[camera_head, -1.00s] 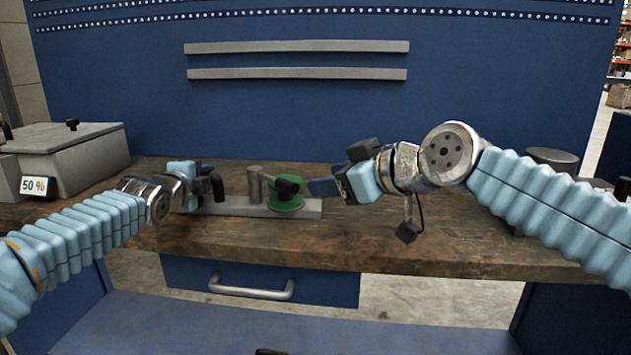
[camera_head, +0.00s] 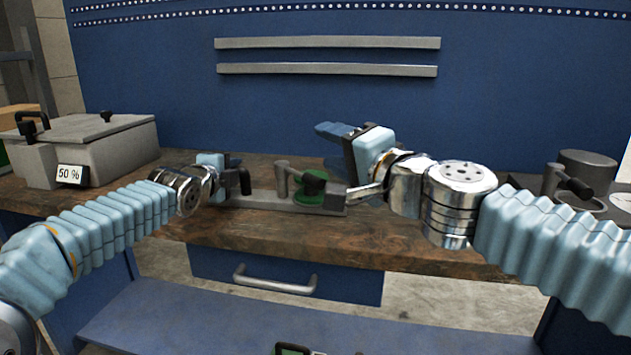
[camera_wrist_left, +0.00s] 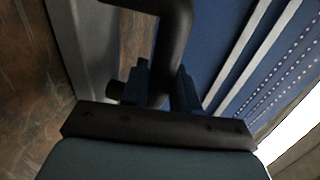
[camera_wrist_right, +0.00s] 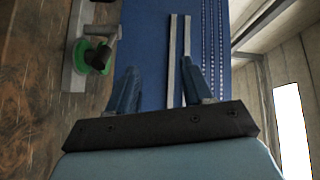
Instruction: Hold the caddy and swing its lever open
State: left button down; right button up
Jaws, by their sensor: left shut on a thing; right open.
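The caddy is a grey bar (camera_head: 262,201) lying on the bench, with a black bent handle (camera_head: 245,182) at its left end. My left gripper (camera_head: 236,172) is shut on this handle; the left wrist view shows the dark handle (camera_wrist_left: 172,40) between its fingers (camera_wrist_left: 163,85). Near the bar's right end sit a green disc (camera_head: 318,178), a black lever (camera_head: 307,190) and a grey post (camera_head: 282,178). My right gripper (camera_head: 330,131) is open and empty, above and behind the disc. The right wrist view shows the lever (camera_wrist_right: 98,60) apart from its fingers (camera_wrist_right: 160,80).
A grey lidded box (camera_head: 115,145) with a 50 % label stands at the left. A dark cylinder (camera_head: 587,170) and another black handle (camera_head: 573,185) are at the right. A blue wall (camera_head: 330,110) with two grey rails (camera_head: 328,44) rises behind. The bench front (camera_head: 300,238) is clear.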

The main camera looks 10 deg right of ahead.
aim_at(318, 183)
notch_tip(318, 183, down, 7)
jog(key=m+g+h, duration=0.2)
jog(key=m+h, duration=0.2)
jog(key=m, duration=0.8)
jog(key=x, duration=0.7)
jog(key=d+x, duration=0.1)
jog(key=x, duration=0.3)
jog(key=shift+w, duration=0.25)
jog(key=shift+c, duration=0.4)
jog(key=shift+a, duration=0.1)
grip_shut()
